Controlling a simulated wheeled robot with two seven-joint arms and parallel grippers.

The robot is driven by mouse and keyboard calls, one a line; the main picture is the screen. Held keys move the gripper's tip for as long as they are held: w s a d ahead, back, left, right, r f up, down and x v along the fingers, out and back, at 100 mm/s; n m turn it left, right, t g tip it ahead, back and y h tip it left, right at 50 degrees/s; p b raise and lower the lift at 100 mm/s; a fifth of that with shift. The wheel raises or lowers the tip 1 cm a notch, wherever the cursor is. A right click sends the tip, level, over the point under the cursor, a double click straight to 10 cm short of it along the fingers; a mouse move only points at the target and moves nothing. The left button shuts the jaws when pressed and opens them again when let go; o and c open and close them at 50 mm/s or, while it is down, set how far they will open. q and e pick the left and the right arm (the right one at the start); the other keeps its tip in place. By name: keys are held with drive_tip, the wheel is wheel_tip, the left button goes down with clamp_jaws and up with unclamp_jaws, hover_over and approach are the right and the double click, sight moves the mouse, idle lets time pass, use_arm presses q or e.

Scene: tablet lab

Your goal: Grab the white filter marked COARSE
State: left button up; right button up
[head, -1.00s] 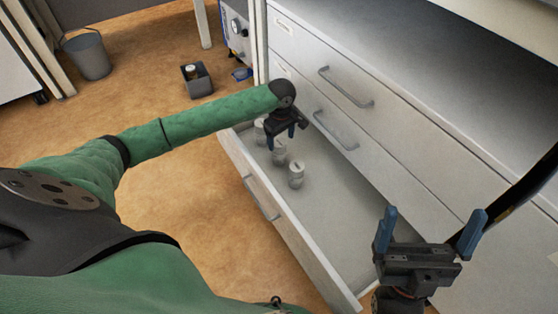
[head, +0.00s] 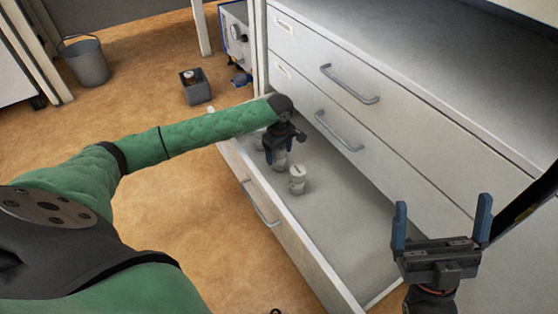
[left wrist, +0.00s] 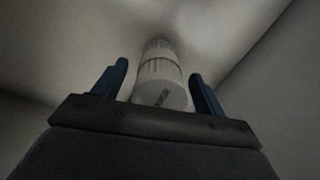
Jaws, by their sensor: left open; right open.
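Three white cylindrical filters stand in the open bottom drawer (head: 345,235). One filter (head: 297,180) stands apart, nearer to me. The middle filter (head: 280,163) is under my left gripper (head: 279,150), which reaches down into the drawer. The third filter (head: 259,140) is partly hidden behind the gripper. In the left wrist view, a white banded filter (left wrist: 158,70) with a dark mark on its near end lies between the spread blue fingers of the left gripper (left wrist: 160,72), with gaps on both sides. I cannot read the mark. My right gripper (head: 441,225) is open and empty.
Closed drawers with metal handles (head: 350,90) rise behind the open one, under a grey worktop (head: 430,60). The near part of the drawer is bare.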

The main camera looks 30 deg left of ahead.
use_arm(q)
drive_tip(key=shift+f+b, duration=0.3)
drive_tip(key=shift+f, duration=0.5)
drive_tip(key=c, duration=1.1)
drive_tip(key=shift+r, duration=0.2)
